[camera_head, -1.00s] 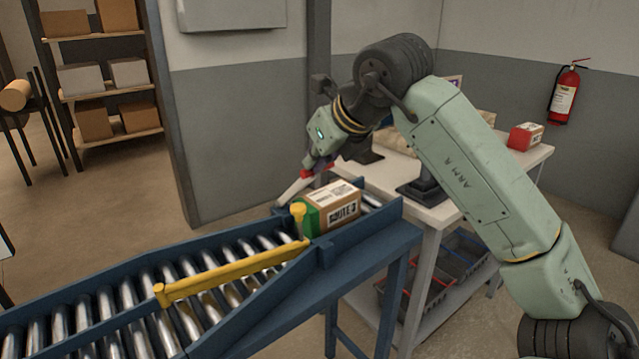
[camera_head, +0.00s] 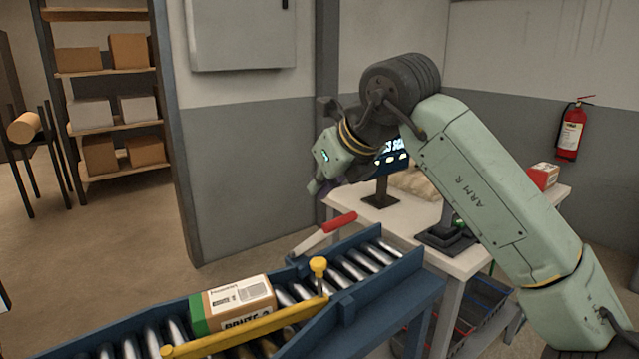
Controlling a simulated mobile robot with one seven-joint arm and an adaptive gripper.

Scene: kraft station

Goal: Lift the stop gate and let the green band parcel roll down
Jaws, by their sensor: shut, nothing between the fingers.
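The green band parcel (camera_head: 238,301) is a brown box with a white label and a green band at its left end. It lies on the rollers, left of the yellow knob and behind the yellow bar (camera_head: 245,330). A pale lever with a red handle (camera_head: 340,222) stands at the conveyor's far side, right of the parcel; it looks like the stop gate's lever. I cannot make out the gate plate itself. My gripper (camera_head: 316,188) is shut and empty, above and left of the red handle and apart from it.
The blue roller conveyor (camera_head: 362,292) slopes down to the left; its rollers right of the knob are bare. A white table (camera_head: 405,212) with a screen stands behind it. A grey wall cabinet (camera_head: 242,35) and stocked shelves (camera_head: 118,127) are farther back.

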